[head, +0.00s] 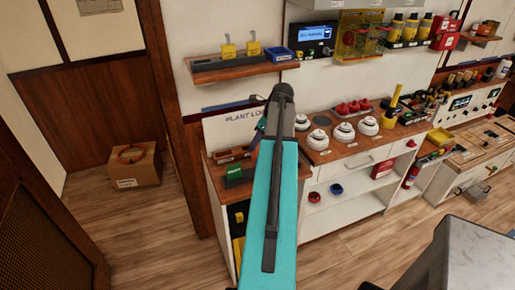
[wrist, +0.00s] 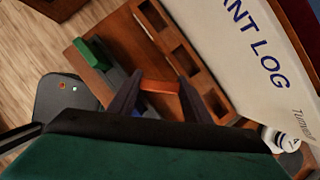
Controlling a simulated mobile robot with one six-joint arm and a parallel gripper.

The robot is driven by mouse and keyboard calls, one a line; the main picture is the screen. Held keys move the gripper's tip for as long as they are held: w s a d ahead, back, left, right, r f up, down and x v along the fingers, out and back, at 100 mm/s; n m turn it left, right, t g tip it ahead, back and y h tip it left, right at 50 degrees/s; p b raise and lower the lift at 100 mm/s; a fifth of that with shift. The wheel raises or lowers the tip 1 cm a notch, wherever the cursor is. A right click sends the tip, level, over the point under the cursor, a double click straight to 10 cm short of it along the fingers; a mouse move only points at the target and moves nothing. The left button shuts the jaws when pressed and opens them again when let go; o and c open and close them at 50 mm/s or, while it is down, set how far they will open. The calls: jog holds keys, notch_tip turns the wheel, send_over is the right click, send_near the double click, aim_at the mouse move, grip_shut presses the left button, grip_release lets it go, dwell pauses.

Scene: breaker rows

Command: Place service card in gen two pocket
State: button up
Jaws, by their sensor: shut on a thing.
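In the wrist view my gripper (wrist: 158,92) is shut on an orange piece, taken to be the service card (wrist: 159,86), which spans the gap between the two dark fingertips. Only its near edge shows, and no print can be read. A brown wooden holder (wrist: 200,70) with a row of square pockets lies just beyond the fingertips. The card appears over or beside its near side; I cannot tell whether they touch. The pockets I can see look empty, and no gen two label is readable. In the head view my arm largely hides the gripper and card; the holder (head: 231,155) shows left of the arm.
A green block (wrist: 92,52) stands left of the fingers; it also shows in the head view (head: 238,173). A white PLANT LOG board (wrist: 250,50) rises behind the holder. White round detectors (head: 343,132) stand right of my arm. A shelf (head: 240,67) hangs above.

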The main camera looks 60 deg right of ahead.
jog(key=shift+r+b, duration=0.6)
jog(key=shift+r, duration=2.15)
jog(key=shift+s, duration=0.1)
